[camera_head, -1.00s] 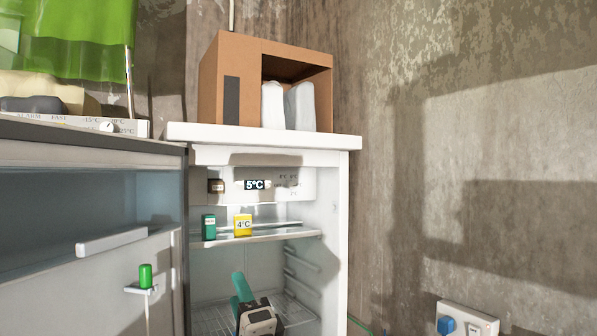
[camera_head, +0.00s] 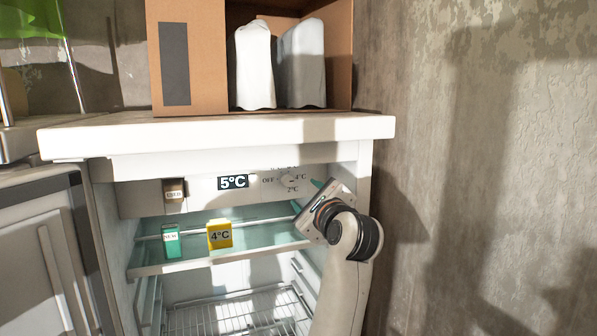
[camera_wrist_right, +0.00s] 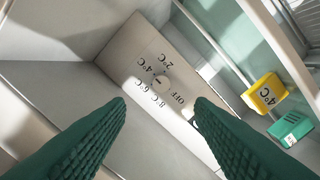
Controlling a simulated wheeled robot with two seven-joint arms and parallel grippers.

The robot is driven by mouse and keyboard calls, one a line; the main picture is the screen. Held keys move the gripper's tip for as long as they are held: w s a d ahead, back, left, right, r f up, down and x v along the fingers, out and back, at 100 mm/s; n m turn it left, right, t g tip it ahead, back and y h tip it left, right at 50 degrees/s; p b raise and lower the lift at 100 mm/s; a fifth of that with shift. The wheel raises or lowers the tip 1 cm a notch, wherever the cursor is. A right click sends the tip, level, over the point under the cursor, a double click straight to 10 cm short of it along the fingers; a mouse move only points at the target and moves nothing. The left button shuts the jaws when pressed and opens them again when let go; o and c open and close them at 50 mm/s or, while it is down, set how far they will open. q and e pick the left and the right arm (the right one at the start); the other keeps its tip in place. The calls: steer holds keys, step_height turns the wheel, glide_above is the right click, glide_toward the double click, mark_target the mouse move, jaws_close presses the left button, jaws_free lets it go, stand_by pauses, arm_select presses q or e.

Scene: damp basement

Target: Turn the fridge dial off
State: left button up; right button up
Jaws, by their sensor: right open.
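The fridge dial (camera_head: 287,181) is a small round white knob on the control panel inside the open fridge, right of the 5°C display (camera_head: 233,182). OFF is printed on its left in the head view. In the wrist view the dial (camera_wrist_right: 158,81) lies ahead between my fingers, ringed by OFF, 2°C, 4°C, 6°C and 8°C; I cannot tell which mark it points to. My right gripper (camera_head: 306,196) is inside the fridge opening, just below and right of the dial; its teal fingers (camera_wrist_right: 160,105) are open, empty and apart from the dial. My left gripper is out of view.
Below the panel, a glass shelf (camera_head: 165,267) holds a yellow 4°C block (camera_head: 220,235) and a green box (camera_head: 171,242). A brown tag (camera_head: 174,189) is at the panel's left. A cardboard box (camera_head: 189,60) stands on the fridge top (camera_head: 215,134). The fridge side wall is close to my arm.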

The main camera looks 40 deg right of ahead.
mark_target(288, 181)
steer(key=p+x, duration=0.4)
steer(key=x, duration=0.5)
steer(key=shift+w+d+p, duration=0.2)
steer(key=shift+w+p, duration=0.1)
steer(key=shift+w, duration=0.05)
steer(key=shift+w+a+p, duration=0.1)
steer(key=shift+w+p, duration=0.2)
steer(key=shift+w, duration=0.35)
steer(key=shift+w+f, duration=0.1)
steer(key=c, duration=1)
